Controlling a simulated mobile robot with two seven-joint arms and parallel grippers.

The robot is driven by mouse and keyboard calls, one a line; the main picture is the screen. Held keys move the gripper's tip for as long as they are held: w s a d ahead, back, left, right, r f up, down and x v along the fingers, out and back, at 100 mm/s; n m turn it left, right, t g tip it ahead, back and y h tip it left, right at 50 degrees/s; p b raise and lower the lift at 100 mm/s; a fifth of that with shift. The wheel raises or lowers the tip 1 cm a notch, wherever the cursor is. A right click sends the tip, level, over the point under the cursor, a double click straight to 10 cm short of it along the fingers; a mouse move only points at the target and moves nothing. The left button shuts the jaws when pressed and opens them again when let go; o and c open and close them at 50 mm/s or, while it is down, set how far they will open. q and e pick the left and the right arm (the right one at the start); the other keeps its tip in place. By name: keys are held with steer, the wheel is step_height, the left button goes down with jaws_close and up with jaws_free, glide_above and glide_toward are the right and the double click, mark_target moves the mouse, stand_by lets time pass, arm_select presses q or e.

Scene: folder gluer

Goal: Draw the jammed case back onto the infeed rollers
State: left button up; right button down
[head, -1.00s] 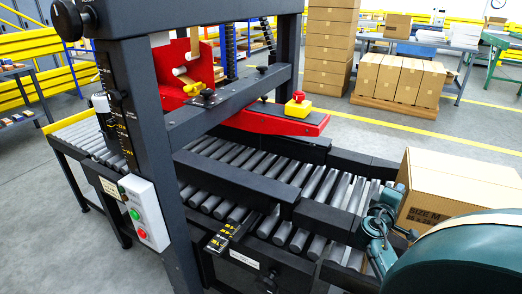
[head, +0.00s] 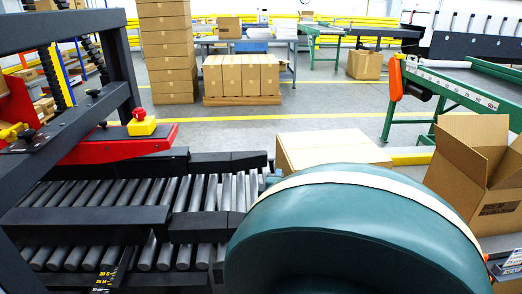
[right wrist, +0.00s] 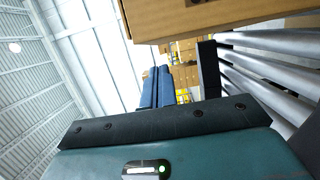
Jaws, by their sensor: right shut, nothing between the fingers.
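A closed cardboard case (head: 325,148) stands at the right end of the dark roller bed (head: 195,195) in the head view. My large teal arm link hides its front and lower part. In the right wrist view the case (right wrist: 220,15) fills the top, its edge above the rollers. My right gripper (right wrist: 157,72) shows there with its blue fingers shut together and empty. They are apart from the case in that picture. In the head view my right gripper's fingers are hidden behind my arm. My left gripper is in neither view.
The machine's black frame and red arm with a red-and-yellow stop button (head: 140,122) stand left of the rollers. An open carton (head: 480,165) stands at the right, near a green-framed table (head: 460,85). Stacked cartons (head: 168,55) stand behind. Floor between is clear.

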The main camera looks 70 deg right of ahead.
step_height(320, 180, up, 5)
steer(key=p, duration=0.2)
arm_select(q)
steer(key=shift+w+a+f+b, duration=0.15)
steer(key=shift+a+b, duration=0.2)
steer(key=shift+b, duration=0.35)
arm_select(e)
steer(key=s+d, duration=0.4)
steer(key=s, duration=0.5)
steer(key=s+d, duration=0.5)
steer(key=s, duration=0.3)
steer(key=shift+s, duration=0.4)
steer(key=shift+d, duration=0.1)
